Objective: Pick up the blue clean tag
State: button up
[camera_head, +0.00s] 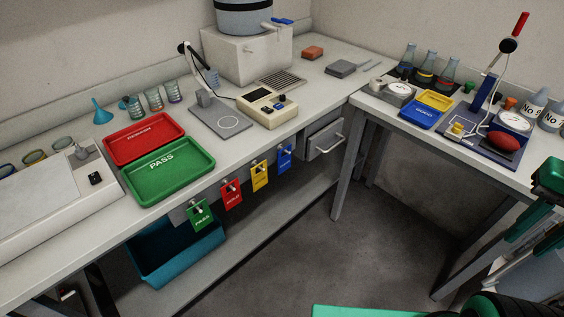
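The blue tag (285,158) hangs upright from a small peg on the front edge of the long bench. It is the rightmost in a row of hanging tags; its lettering is too small to read. To its left hang a yellow tag (260,175), a red tag (231,194) and a green PASS tag (200,215). Green, black and grey parts of my own body show at the right edge and bottom, well apart from the tags. I cannot make out my gripper's fingers among them.
Green tray (168,186) and red tray (144,131) lie on the bench (60,250). A teal bin (170,265) stands below the tags. A grey drawer (325,139) is right of the blue tag. The side table (450,145) holds flasks and instruments. The floor between is clear.

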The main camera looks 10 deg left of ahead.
aim_at(284, 163)
jog(key=u, duration=0.05)
jog(key=i, duration=1)
jog(key=z, duration=0.05)
